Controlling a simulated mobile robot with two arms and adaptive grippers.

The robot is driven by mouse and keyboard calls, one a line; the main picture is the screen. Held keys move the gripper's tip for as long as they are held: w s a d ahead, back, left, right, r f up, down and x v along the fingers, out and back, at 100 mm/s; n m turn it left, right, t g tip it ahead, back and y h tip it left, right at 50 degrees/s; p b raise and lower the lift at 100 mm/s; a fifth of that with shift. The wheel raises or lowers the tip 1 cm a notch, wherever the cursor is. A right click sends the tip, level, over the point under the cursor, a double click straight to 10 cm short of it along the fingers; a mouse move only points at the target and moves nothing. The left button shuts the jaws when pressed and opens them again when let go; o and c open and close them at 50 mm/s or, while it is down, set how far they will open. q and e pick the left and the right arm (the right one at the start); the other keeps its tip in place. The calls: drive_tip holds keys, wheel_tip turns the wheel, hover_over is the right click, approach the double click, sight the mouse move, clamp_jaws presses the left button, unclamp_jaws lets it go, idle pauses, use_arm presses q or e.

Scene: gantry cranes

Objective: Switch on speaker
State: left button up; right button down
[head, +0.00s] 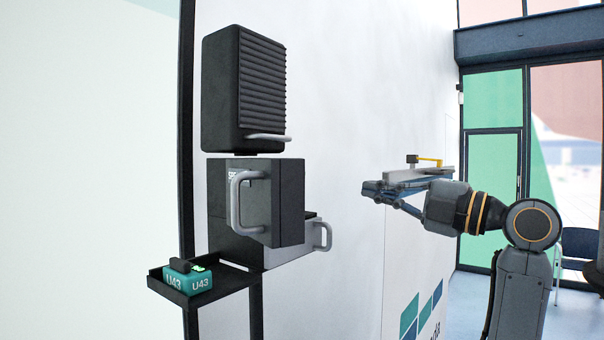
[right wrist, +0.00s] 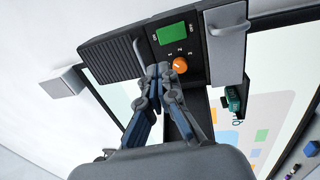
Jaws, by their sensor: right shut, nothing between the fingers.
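The speaker is a black wall unit. Its ribbed upper part (head: 262,85) and a lower black box (head: 290,200) with a grey handle (head: 236,200) show in the head view. In the right wrist view I see the ribbed grille (right wrist: 112,58), a green panel (right wrist: 171,32) and an orange knob (right wrist: 180,65) with small marks around it. The knob is hidden in the head view. My right gripper (head: 370,192) is shut and empty, to the right of the unit. In the right wrist view its fingertips (right wrist: 158,71) appear just left of the knob; contact cannot be told. My left gripper is not in view.
A small black tray (head: 215,288) below the unit holds a teal block (head: 188,281) marked U43. A grey part with a handle (head: 323,236) juts out under the box. A white wall stands behind. A chair (head: 580,250) is at the far right.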

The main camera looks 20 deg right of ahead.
drive_tip(key=shift+s+r, duration=0.15)
drive_tip(key=shift+s, duration=0.15)
drive_tip(key=p+x, duration=0.9)
drive_tip(key=x, duration=0.5)
drive_tip(key=shift+w, duration=0.1)
